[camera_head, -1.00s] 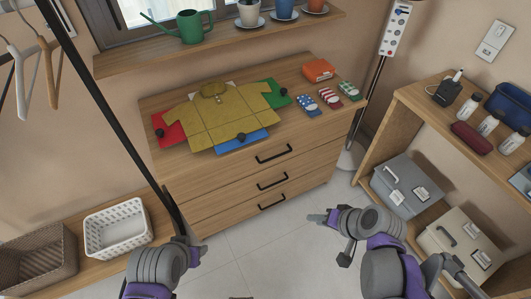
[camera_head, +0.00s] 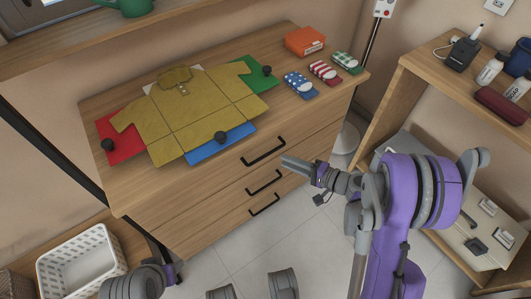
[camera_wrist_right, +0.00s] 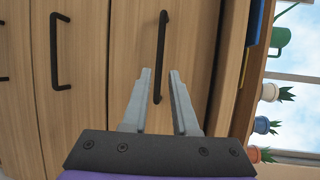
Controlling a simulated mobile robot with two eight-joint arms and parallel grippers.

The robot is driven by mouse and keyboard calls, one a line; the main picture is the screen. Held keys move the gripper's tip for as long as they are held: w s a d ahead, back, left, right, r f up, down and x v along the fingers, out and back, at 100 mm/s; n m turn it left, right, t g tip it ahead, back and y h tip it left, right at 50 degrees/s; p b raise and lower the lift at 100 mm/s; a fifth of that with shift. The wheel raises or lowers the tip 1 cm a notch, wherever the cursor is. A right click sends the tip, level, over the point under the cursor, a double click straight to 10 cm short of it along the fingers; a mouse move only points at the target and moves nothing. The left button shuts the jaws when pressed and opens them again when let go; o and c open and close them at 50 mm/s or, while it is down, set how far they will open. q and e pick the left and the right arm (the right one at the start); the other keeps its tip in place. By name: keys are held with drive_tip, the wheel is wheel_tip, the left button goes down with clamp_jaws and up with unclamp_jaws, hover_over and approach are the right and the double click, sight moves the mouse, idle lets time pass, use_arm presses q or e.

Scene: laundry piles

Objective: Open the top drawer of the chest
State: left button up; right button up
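The wooden chest has three drawers, each with a black bar handle, and all look shut. The top drawer (camera_head: 310,141) has its handle (camera_head: 263,152) just left of my right gripper (camera_head: 284,162). In the right wrist view the top handle (camera_wrist_right: 162,55) runs up the picture, its lower end between the open fingers of my right gripper (camera_wrist_right: 160,72). I cannot tell whether they touch it. The middle drawer's handle (camera_head: 263,182) also shows. My left arm shows at the bottom left of the head view, but its fingertips cannot be made out.
A shelf unit (camera_head: 405,85) stands close on the right. A white basket (camera_head: 80,262) stands at the lower left.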

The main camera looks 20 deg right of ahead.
sight(268, 153)
drive_tip(key=b+x, duration=0.1)
drive_tip(key=x, duration=0.7)
drive_tip(key=shift+f, duration=0.1)
drive_tip(key=shift+c, duration=0.2)
clamp_jaws()
drive_tip(key=shift+w, duration=0.1)
idle(0.9)
